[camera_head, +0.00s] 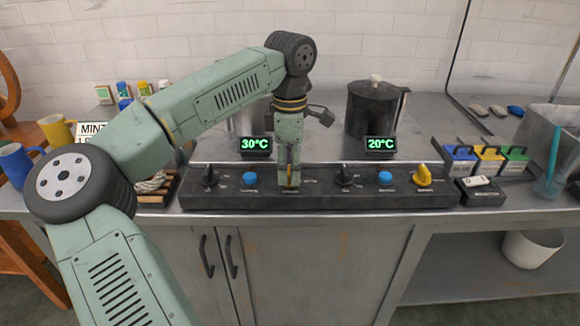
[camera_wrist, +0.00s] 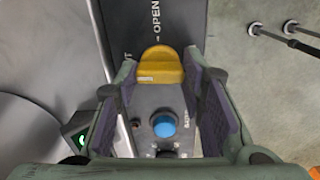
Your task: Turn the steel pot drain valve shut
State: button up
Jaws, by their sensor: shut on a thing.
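The yellow drain valve knob (camera_wrist: 160,66) sits on the dark control panel between my fingers in the wrist view. Lettering reading "OPEN" with an arrow shows beside the knob; another word to its left is partly cut off. My gripper (camera_head: 289,182) points down at the panel's left half and is shut on this knob, which it mostly hides in the head view.
The control panel (camera_head: 320,201) also carries blue buttons, black knobs and a second yellow knob (camera_head: 422,175) at right. A black pot (camera_head: 372,110) stands behind the 20°C display (camera_head: 380,144). Colored boxes (camera_head: 487,160) and a grey tub (camera_head: 553,120) are further right.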

jog(key=shift+n, duration=0.5)
jog(key=o, duration=1.1)
jog(key=shift+o, duration=0.2)
notch_tip(320, 180, up, 12)
